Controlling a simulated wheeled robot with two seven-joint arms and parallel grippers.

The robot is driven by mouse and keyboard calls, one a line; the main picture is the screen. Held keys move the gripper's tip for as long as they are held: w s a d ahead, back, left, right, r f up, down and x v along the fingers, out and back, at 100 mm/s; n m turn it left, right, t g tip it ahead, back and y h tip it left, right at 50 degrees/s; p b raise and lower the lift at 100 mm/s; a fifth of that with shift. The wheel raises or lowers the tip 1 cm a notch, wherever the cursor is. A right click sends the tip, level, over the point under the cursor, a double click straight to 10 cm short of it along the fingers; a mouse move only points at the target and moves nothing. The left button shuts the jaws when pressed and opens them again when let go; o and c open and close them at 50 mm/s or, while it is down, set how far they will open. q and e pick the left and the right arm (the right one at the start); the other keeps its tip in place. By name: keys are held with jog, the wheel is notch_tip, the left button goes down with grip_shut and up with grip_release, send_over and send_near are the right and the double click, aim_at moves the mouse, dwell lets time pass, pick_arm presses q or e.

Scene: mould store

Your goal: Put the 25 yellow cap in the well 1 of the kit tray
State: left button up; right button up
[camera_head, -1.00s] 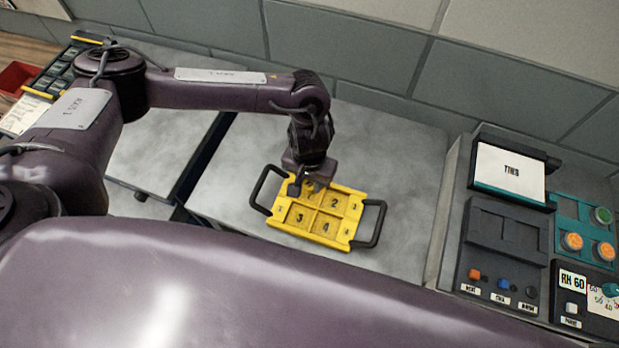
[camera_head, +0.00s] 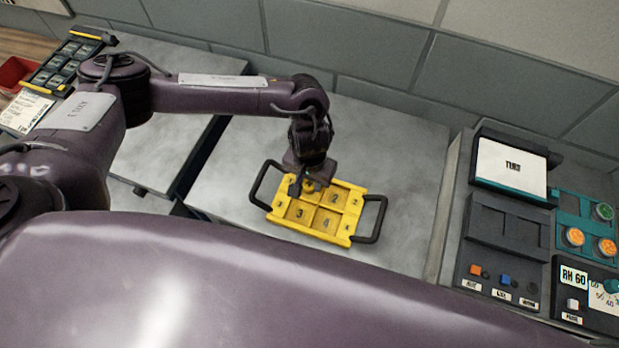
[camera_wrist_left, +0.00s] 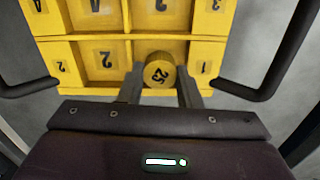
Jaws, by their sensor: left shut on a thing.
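The yellow cap (camera_wrist_left: 159,72), marked 25, is held between the two fingers of my left gripper (camera_wrist_left: 160,86). In the head view my left gripper (camera_head: 305,187) is over the back left corner of the yellow kit tray (camera_head: 350,190), at well 1. In the left wrist view the kit tray (camera_wrist_left: 210,52) shows wells 2, 3 and 4 empty. The cap covers part of the well 1 area, near the rim label 1. I cannot tell whether it is inside the well or above it. My right gripper is not in view.
The tray has black handles (camera_head: 377,222) on both sides and lies on a grey worktop (camera_head: 400,150). A control panel (camera_head: 505,235) with buttons stands at the right. A dark rack (camera_head: 65,65) and red bin (camera_head: 15,72) are at the far left. Tiled wall is behind.

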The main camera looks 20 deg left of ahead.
pick_arm(q)
jog(key=o, duration=1)
notch_tip(320, 180, up, 8)
jog(key=shift+f, duration=0.1)
jog(key=shift+s, duration=0.1)
